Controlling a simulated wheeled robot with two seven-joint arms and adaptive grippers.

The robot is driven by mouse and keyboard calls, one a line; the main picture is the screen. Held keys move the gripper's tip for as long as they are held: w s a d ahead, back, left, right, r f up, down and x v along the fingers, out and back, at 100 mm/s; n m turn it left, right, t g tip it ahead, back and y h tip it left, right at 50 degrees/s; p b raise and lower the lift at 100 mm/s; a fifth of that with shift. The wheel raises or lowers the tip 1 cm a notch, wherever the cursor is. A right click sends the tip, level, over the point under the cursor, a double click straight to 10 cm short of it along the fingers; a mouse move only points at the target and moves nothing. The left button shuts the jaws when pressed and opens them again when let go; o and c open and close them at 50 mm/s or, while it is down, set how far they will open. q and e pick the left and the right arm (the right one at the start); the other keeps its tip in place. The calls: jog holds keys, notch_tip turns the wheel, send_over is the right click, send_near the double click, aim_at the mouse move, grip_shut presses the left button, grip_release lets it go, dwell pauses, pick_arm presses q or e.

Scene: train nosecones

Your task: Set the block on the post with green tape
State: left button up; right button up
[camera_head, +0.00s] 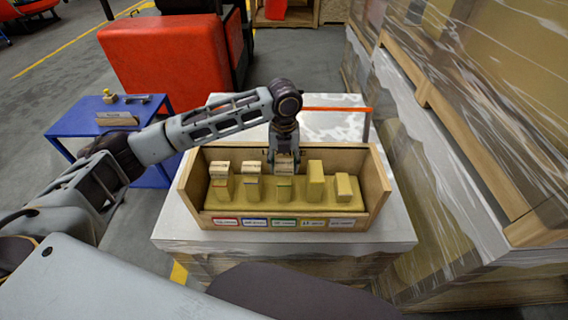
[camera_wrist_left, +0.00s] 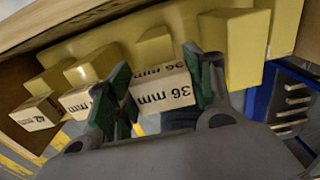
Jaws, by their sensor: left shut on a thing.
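A light wooden block marked 36 mm (camera_wrist_left: 162,92) is between the fingers of my left gripper (camera_wrist_left: 160,100), which is shut on it. In the head view this gripper (camera_head: 285,158) points down at the third post from the left, and the block (camera_head: 285,169) is at the post's top. That post (camera_head: 284,191) is yellow, with a green band under the block and a green label on the box front below it. I cannot tell whether block and post touch. My right gripper is not in view.
The posts stand in an open wooden box (camera_head: 185,196) on a pale wrapped stand (camera_head: 395,220). The two left posts carry blocks (camera_head: 220,168) (camera_head: 252,169); the two right posts (camera_head: 316,180) (camera_head: 345,188) are bare. A blue table (camera_head: 75,125) is at left, a wrapped stack (camera_head: 480,140) at right.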

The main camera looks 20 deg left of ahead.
aim_at(284, 160)
pick_arm(q)
jog(key=shift+f, duration=0.7)
jog(key=shift+f, duration=0.1)
jog(key=o, duration=1)
jog(key=shift+o, duration=0.2)
notch_tip(284, 160, up, 12)
jog(key=b, duration=0.1)
